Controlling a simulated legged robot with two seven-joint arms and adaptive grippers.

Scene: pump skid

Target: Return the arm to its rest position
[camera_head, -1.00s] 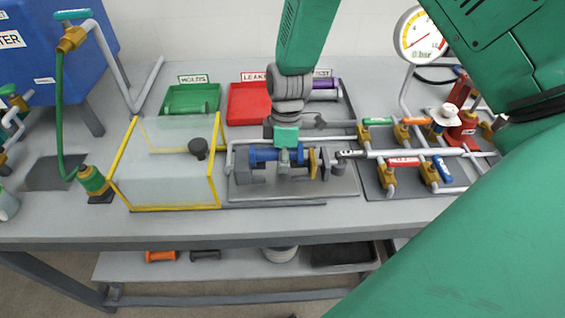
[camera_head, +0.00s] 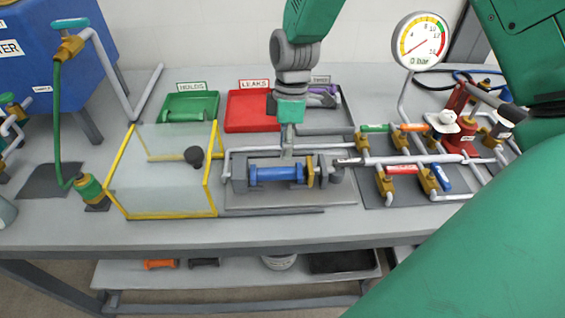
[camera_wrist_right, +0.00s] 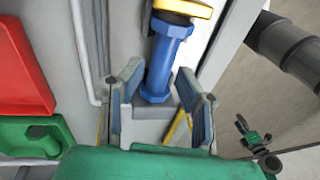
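My right arm comes down from the top middle in the head view. Its gripper (camera_head: 287,145) is over the pump skid fixture, just above a blue flanged spool (camera_head: 278,173). In the right wrist view the gripper (camera_wrist_right: 160,82) has its two fingers spread apart. The blue spool (camera_wrist_right: 165,55) shows beyond and between them, lying in its grey cradle, and nothing is gripped. Whether a fingertip touches the fixture is hard to tell. My left gripper is not in view.
A yellow-edged clear guard (camera_head: 165,185) stands left of the fixture. Behind are a green tray (camera_head: 207,100), a red tray (camera_head: 240,121) and a grey tray (camera_head: 340,128). Right are valves with pipes (camera_head: 400,160) and a pressure gauge (camera_head: 421,41) on a stalk.

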